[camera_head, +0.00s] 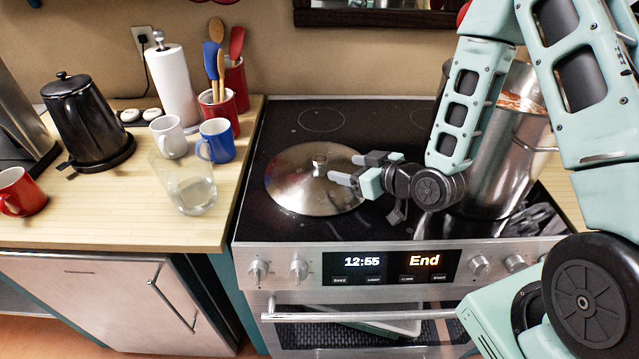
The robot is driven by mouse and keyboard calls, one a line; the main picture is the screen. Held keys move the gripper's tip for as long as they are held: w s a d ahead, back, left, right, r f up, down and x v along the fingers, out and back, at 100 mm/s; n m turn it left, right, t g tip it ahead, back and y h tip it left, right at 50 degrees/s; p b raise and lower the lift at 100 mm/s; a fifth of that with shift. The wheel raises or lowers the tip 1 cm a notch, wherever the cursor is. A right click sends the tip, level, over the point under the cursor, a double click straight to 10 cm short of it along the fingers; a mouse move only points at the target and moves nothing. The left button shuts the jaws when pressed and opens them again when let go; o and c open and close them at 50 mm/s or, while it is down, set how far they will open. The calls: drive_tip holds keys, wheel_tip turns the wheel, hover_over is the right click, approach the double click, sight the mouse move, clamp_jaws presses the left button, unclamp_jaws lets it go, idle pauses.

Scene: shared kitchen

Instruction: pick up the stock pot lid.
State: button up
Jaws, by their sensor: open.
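The stock pot lid (295,184) is a round, shiny metal disc with a small knob (319,165) on top. It lies flat on the black cooktop, left of the stock pot. My gripper (344,168) is open, with its fingers pointing left, over the right part of the lid and close to the knob. I cannot tell whether the knob is between the fingers. The stock pot (505,150) is tall, steel and uncovered, with reddish food inside. My arm hides part of the pot.
The black cooktop (290,125) is clear behind the lid. On the wooden counter (120,225) at left are a glass (192,190), white mug (168,137), blue mug (217,141), red mug (20,192), kettle (85,120), paper towel roll (172,85) and red utensil crocks (219,108).

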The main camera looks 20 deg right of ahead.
sight(324, 161)
drive_tip(key=f+b, duration=0.1)
drive_tip(key=b, duration=0.1)
drive_tip(key=shift+w+a+b, duration=0.25)
drive_tip(key=shift+w+b, duration=0.1)
drive_tip(key=shift+b, duration=0.05)
drive_tip(key=shift+w+a+r, duration=0.1)
drive_tip(key=shift+w+r, duration=0.05)
drive_tip(key=shift+w, duration=0.05)
drive_tip(key=p+x, duration=0.1)
drive_tip(key=x, duration=0.1)
drive_tip(key=p+x, duration=0.1)
drive_tip(key=x, duration=0.1)
drive_tip(key=r+p+x, duration=0.1)
drive_tip(key=x, duration=0.1)
drive_tip(key=shift+w+a+f, duration=0.1)
drive_tip(key=shift+w+f, duration=0.05)
drive_tip(key=shift+w, duration=0.15)
drive_tip(key=shift+w+a+f, duration=0.15)
drive_tip(key=shift+w+f, duration=0.1)
drive_tip(key=shift+w, duration=0.1)
clamp_jaws()
